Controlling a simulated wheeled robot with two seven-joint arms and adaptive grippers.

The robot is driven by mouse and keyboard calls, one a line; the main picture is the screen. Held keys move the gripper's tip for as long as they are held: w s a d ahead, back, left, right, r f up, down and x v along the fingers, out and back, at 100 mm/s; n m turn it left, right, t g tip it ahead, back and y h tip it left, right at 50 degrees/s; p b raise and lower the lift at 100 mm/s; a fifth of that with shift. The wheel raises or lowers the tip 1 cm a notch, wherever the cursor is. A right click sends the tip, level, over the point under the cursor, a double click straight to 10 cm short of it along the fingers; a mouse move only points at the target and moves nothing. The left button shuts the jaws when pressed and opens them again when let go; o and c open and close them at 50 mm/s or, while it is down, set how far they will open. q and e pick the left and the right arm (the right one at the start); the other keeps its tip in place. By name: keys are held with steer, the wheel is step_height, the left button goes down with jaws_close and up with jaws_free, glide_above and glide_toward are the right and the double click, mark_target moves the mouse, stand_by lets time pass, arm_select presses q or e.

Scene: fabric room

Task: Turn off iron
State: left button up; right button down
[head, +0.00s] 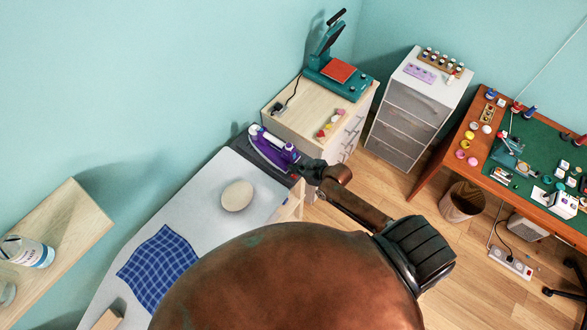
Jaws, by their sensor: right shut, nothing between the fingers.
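The purple and white iron (272,147) rests on the dark pad (241,139) at the far end of the ironing board. My right gripper (297,169) is shut with nothing in it. It is at the right end of the iron, very close to it; I cannot tell whether the fingertips touch it. Any switch on the iron is too small to make out. My left gripper is not in view.
The pale ironing board (207,190) holds a round cream object (237,196) and a blue checked cloth (158,268). A wooden cabinet (292,123) with a teal heat press (338,72) stands behind the iron. A wooden shelf (75,205) is at left.

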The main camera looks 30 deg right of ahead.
arm_select(q)
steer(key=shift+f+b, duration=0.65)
steer(key=shift+b, duration=0.55)
arm_select(e)
steer(key=s+d+r, duration=0.2)
steer(key=s+r, duration=0.3)
steer(key=r, duration=0.3)
steer(key=shift+s+d, duration=0.15)
steer(key=shift+s, duration=0.2)
